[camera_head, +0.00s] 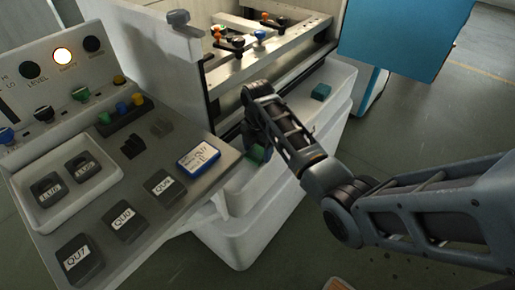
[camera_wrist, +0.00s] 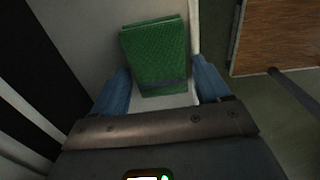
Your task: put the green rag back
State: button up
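The green rag (camera_wrist: 156,55) is a folded, textured cloth with a darker band across its near end. In the wrist view it lies on a pale surface, between the two blue fingers of my gripper (camera_wrist: 160,80). The fingers are spread, with a pale gap showing between the rag and the right finger. Contact at the left finger is hard to tell. In the head view a small green patch of the rag (camera_head: 257,153) shows below my gripper, on the white machine's ledge beside the control panel. My arm and the panel hide most of it.
A control panel (camera_head: 100,215) with labelled black blocks and a blue-white box (camera_head: 198,158) stands close on the left. A teal block (camera_head: 321,92) sits farther along the white ledge. Machine rails (camera_head: 270,65) rise behind. Open floor (camera_head: 430,130) lies to the right.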

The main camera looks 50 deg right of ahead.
aim_at(257, 151)
jog(key=shift+o, duration=1)
notch_tip(257, 151, up, 12)
jog(key=shift+r, duration=0.15)
